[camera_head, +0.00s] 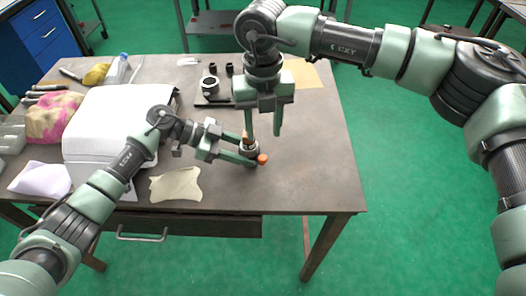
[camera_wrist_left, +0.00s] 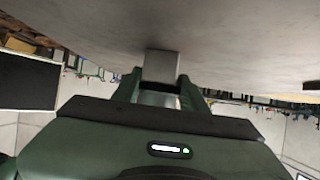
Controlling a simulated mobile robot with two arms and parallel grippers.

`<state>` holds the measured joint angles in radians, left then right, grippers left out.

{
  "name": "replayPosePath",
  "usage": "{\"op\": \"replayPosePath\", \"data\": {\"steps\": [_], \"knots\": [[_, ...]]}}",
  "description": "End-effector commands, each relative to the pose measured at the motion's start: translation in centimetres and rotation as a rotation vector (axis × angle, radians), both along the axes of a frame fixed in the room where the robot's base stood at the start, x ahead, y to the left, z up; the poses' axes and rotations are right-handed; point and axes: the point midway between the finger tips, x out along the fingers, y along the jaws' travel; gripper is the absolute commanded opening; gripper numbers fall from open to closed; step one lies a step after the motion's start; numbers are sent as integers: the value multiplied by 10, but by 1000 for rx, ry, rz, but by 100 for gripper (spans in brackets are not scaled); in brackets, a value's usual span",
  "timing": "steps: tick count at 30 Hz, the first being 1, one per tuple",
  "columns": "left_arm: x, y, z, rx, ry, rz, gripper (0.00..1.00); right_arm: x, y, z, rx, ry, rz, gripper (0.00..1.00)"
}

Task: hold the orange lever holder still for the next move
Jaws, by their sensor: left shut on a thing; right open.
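The orange lever holder shows as a round orange end (camera_head: 262,159) at the tips of my left gripper (camera_head: 252,158), low over the table near its front edge. My left gripper is shut on it; the fingers hide most of its body. A small grey ring-shaped chuck (camera_head: 250,148) stands at the same spot, with an orange piece (camera_head: 247,137) at its top. My right gripper (camera_head: 263,133) points down from above, open, with its left finger close to the orange piece; contact cannot be told. In the left wrist view, a grey block (camera_wrist_left: 162,65) shows beyond my left fingers.
The table (camera_head: 315,165) is clear to the right. A beige cloth (camera_head: 176,184) lies left of the holder, in front of a large white box (camera_head: 115,115). Dark round parts (camera_head: 210,86) stand behind. Cloths and tools crowd the left side.

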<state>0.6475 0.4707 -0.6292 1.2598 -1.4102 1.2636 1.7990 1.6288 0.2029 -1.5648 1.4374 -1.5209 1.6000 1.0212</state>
Motion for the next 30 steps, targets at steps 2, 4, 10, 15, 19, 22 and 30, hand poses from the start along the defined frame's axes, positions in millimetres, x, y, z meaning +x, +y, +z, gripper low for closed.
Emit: {"op": "replayPosePath", "data": {"steps": [2,4,10,15,19,22,30], "knots": [[0,-1,1,-3,-1,-2,0,-1,0,-18,0,4,0,43],[0,-1,1,-3,-1,-2,0,-1,0,-33,1,5,0,43],[0,-1,1,-3,-1,-2,0,-1,0,-68,3,4,0,43],[0,-1,1,-3,0,-1,0,0,0,-85,4,3,-1,43],[0,-1,1,-3,0,-1,0,0,0,-90,4,3,-1,43],[0,-1,1,-3,0,-1,0,0,1,-90,5,2,0,43],[0,-1,1,-3,0,-1,0,0,1,-90,5,2,0,7]]}}
